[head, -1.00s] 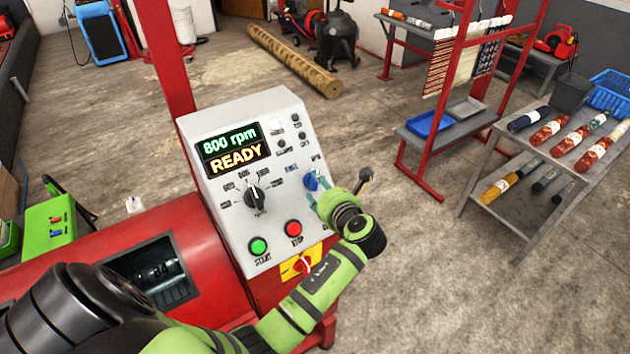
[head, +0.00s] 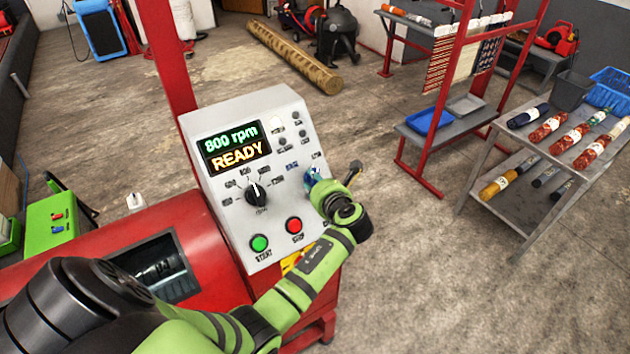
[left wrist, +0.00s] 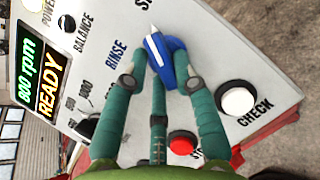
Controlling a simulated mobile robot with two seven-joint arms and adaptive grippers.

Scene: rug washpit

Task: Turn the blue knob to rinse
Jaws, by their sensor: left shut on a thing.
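The blue knob (head: 311,177) is on the right side of the grey control panel (head: 222,190), largely hidden by my left gripper (head: 324,190) in the head view. In the left wrist view the blue knob (left wrist: 178,62) sits between the green fingers of my left gripper (left wrist: 160,58), which is shut on it. Its white pointer aims up, between the blue RINSE label (left wrist: 115,62) and a partly cut-off label at the top edge, nearer the latter. The display (head: 233,147) reads 800 rpm READY. My right gripper is not in view.
The black speed dial (head: 257,193), green START button (head: 260,243) and red STOP button (head: 294,225) are left of and below the knob. A white CHECK button (left wrist: 238,100) is close to the fingers. A red rack (head: 432,165) and grey table (head: 492,150) stand apart to the right.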

